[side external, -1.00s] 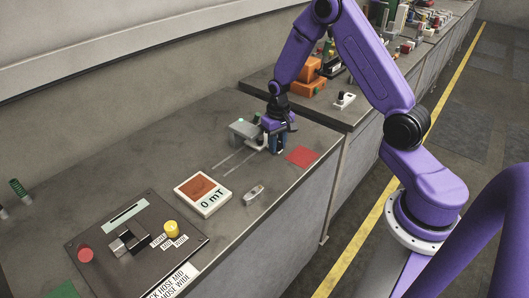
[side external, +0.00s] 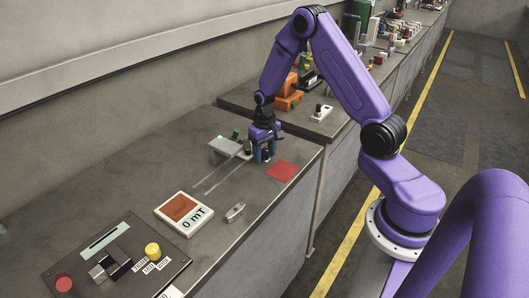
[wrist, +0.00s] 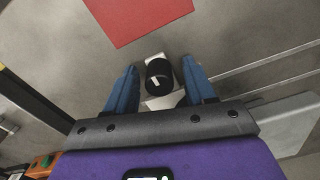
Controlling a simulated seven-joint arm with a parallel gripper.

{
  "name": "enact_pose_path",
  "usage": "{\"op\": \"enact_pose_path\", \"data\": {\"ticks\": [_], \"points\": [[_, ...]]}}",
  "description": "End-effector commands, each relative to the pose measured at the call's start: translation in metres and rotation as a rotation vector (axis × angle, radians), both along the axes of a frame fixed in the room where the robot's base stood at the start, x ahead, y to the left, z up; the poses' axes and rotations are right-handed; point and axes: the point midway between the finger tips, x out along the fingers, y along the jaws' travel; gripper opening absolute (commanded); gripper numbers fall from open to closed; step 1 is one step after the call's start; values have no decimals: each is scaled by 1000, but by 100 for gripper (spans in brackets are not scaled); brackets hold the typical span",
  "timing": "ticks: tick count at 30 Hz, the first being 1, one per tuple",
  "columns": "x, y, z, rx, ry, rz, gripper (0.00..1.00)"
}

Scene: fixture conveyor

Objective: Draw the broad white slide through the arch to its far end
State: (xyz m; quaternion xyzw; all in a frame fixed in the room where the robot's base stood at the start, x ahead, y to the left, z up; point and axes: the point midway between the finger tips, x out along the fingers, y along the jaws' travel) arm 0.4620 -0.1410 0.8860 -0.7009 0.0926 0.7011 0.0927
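In the wrist view, a black round knob (wrist: 158,75) with a white mark stands on a pale block (wrist: 164,101), which may be the white slide. My gripper (wrist: 160,78) has its two blue fingers on either side of the knob, with a visible gap on each side. In the side view my gripper (side external: 264,157) is low over the bench, right of a grey housing (side external: 226,148) with a green light, which may be the arch. The slide is mostly hidden there by the gripper. Two thin pale rails (side external: 217,179) run from the housing area towards the front left.
A red square (side external: 283,171) lies right of the gripper. A dark panel with a yellow knob (side external: 152,251) is at front left. Orange blocks (side external: 289,98) stand behind.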

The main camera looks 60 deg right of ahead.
Motion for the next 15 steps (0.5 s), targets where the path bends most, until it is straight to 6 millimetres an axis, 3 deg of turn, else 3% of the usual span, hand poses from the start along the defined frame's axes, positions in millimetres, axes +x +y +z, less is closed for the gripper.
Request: {"op": "enact_pose_path", "data": {"ticks": [8, 15], "points": [[1, 0, 5, -1, -3, 0, 54], [2, 0, 40, -1, -6, 1, 54]]}}
